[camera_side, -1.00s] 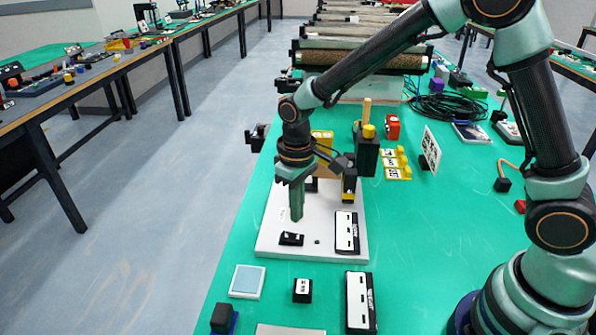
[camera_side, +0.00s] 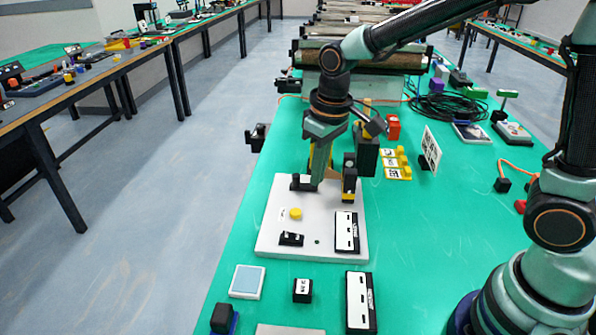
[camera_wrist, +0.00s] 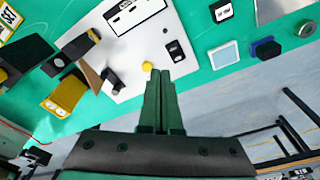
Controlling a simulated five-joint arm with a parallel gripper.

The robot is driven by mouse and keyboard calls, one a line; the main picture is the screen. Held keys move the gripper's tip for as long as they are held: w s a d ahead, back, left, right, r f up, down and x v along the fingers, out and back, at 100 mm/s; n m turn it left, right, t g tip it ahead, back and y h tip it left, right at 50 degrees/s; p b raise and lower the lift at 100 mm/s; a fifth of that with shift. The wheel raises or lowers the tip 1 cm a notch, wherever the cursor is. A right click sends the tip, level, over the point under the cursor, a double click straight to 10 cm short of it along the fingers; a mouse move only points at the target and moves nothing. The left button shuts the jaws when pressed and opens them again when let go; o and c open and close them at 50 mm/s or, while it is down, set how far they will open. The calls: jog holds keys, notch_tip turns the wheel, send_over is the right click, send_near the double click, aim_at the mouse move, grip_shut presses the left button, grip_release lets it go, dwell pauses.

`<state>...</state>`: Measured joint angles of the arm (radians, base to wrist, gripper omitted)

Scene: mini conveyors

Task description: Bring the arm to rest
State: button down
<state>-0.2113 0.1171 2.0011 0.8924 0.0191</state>
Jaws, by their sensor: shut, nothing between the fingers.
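My gripper (camera_side: 318,180) is shut and empty. In the side view its fingers point down over the far part of a white control board (camera_side: 274,218). I cannot tell exactly how high the tips are. In the wrist view the closed green fingers (camera_wrist: 160,78) point toward the board (camera_wrist: 187,62), just short of a yellow round button (camera_wrist: 147,66). That button also shows in the side view (camera_side: 295,213), clear of the fingers. A black rocker switch (camera_side: 291,239) and a white-faced black block (camera_side: 347,232) are on the board.
A black post (camera_side: 367,155) and yellow labelled blocks (camera_side: 397,165) stand behind and right of the board. A white upright card (camera_side: 431,148), a cable coil (camera_side: 446,107) and conveyors (camera_side: 378,58) lie beyond. The green table right of the board is mostly clear.

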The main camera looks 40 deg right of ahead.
jog(key=s+d+r+m+t, duration=0.2)
jog(key=s+d+r+t, duration=0.2)
jog(key=s+d+r, duration=0.4)
jog(key=shift+s, duration=0.95)
jog(key=shift+d+r, duration=0.1)
